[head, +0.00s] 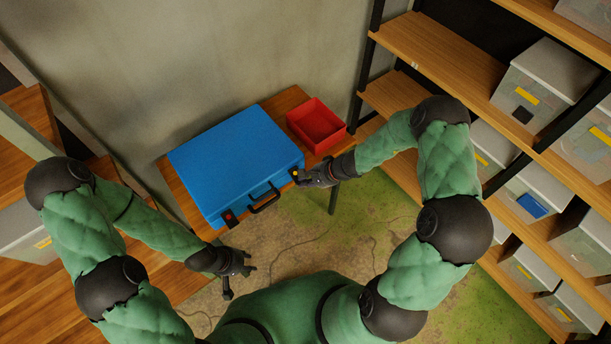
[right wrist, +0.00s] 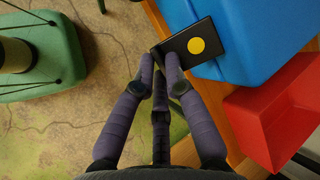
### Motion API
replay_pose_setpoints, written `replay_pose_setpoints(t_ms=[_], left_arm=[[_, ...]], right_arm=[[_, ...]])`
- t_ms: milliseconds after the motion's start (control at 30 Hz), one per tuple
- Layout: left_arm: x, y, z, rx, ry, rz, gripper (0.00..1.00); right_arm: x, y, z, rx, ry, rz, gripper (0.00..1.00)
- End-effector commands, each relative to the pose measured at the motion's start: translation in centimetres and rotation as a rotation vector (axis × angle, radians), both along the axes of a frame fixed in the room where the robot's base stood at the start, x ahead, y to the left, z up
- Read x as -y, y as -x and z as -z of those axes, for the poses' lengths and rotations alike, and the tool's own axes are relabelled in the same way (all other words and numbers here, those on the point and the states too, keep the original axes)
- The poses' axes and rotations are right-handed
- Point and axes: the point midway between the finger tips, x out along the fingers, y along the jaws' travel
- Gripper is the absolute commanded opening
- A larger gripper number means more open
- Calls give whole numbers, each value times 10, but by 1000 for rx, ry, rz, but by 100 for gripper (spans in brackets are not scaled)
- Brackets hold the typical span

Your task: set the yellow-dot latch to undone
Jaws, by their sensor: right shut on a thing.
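A blue case (head: 235,160) lies shut on a small wooden table, with a black handle (head: 264,199) on its front. The yellow-dot latch (head: 296,173) is a black plate at the front right corner of the case. In the right wrist view the latch (right wrist: 184,50) shows its yellow dot and sticks out from the case's edge. My right gripper (right wrist: 160,62) is shut on the outer edge of this latch. A second latch (head: 229,217) with a red mark sits at the front left. My left gripper (head: 238,272) is open and empty, in front of the table.
A red bin (head: 316,124) stands on the table just right of the case. Shelves (head: 480,75) with several grey boxes rise at the right. A wall is behind the table, and the floor in front is mostly clear.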

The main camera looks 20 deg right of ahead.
Motion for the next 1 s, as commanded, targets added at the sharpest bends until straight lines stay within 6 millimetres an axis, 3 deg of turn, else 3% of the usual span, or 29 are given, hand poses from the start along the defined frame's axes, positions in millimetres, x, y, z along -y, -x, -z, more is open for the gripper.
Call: replay_pose_setpoints(t_ms=[33, 500, 700, 1000], left_arm=[[0, 0, -14, 0, 0, 0, 37], [0, 0, -84, 0, 0, 0, 37], [0, 0, -105, 0, 0, 0, 37], [0, 0, -120, 0, 0, 0, 37]], right_arm=[[-1, 1, -6, -18, 6, -2, 0], [-1, 1, -16, -163, 58, -2, 0], [-1, 0, -18, -206, 73, -1, 0], [-1, -1, -18, -240, 85, -1, 0]])
